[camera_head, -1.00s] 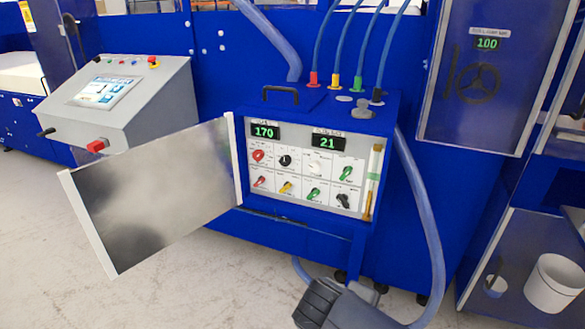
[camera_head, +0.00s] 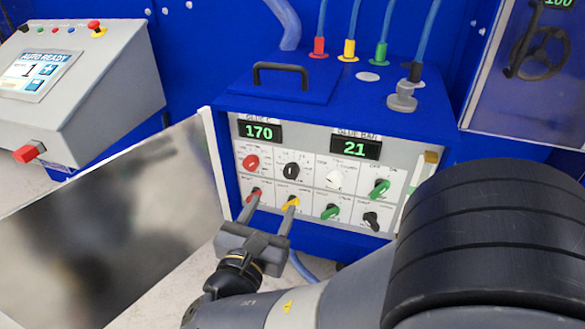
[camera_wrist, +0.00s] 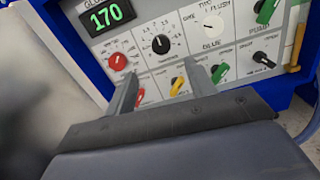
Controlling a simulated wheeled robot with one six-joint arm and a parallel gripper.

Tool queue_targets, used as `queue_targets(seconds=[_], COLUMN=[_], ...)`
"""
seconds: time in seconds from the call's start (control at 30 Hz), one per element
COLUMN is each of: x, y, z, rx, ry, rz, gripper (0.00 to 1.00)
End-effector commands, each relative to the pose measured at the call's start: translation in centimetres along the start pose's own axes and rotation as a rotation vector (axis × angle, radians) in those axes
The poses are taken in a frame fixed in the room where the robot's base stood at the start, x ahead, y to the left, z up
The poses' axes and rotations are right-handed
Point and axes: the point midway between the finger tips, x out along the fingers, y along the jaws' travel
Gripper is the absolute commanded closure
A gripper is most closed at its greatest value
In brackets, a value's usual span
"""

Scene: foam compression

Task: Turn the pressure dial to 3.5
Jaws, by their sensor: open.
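The control panel shows a black dial (camera_head: 291,171) with a numbered scale in its upper row, between a red knob (camera_head: 251,162) and a white knob (camera_head: 334,179). In the wrist view the black dial (camera_wrist: 161,44) has a light pointer mark facing roughly up; the exact value is too small to read. My gripper (camera_head: 271,203) is open and empty, its fingers pointing at the panel below the black dial. In the wrist view my gripper's fingers (camera_wrist: 160,73) stand apart below the dial, near the red and yellow lower switches, with no clear contact visible.
The panel's metal door (camera_head: 110,235) stands open at the left. Green displays read 170 (camera_head: 260,132) and 21 (camera_head: 356,147). Lower switches include yellow (camera_head: 290,203), green (camera_head: 331,211) and black (camera_head: 371,220). A grey console (camera_head: 90,90) stands at the upper left.

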Motion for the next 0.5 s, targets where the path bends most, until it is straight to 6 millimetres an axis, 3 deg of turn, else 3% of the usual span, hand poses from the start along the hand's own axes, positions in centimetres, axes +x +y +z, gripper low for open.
queue_targets(seconds=[0.5], x=[7.1], y=[-0.2], z=[0.0], rx=[0.004], ry=[0.001], rz=[-0.009], gripper=[0.48])
